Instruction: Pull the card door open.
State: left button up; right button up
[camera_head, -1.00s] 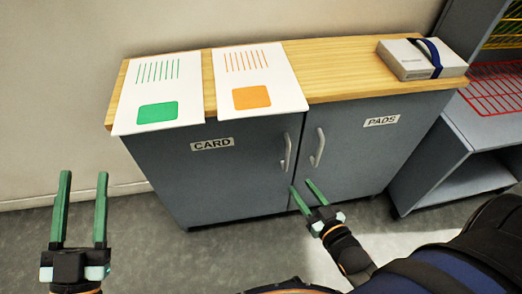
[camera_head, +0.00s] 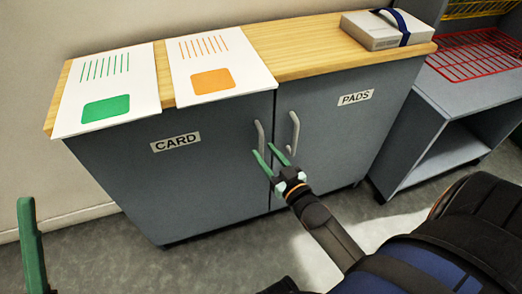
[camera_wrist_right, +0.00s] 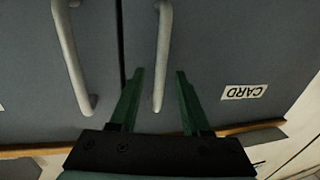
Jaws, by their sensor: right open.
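The card door (camera_head: 190,180) is the left grey door of the cabinet, with a CARD label (camera_head: 175,142). It looks closed. Its pale bar handle (camera_head: 260,137) is upright near the door's right edge. My right gripper (camera_head: 265,149) is open at the handle's lower part. In the right wrist view the card door's handle (camera_wrist_right: 163,45) shows between the open fingers (camera_wrist_right: 160,72); I cannot tell whether they touch it. One finger of my left gripper (camera_head: 32,245) shows at the left edge; the rest is out of view.
The PADS door (camera_head: 340,130), with its own handle (camera_head: 294,132), is just to the right. Two printed sheets, green (camera_head: 107,90) and orange (camera_head: 215,65), and a strapped box (camera_head: 388,30) lie on the wooden top. A grey shelf unit (camera_head: 450,110) stands at right.

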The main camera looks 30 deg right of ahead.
jog(key=shift+w, duration=1.4)
grip_shut()
dwell(0.5)
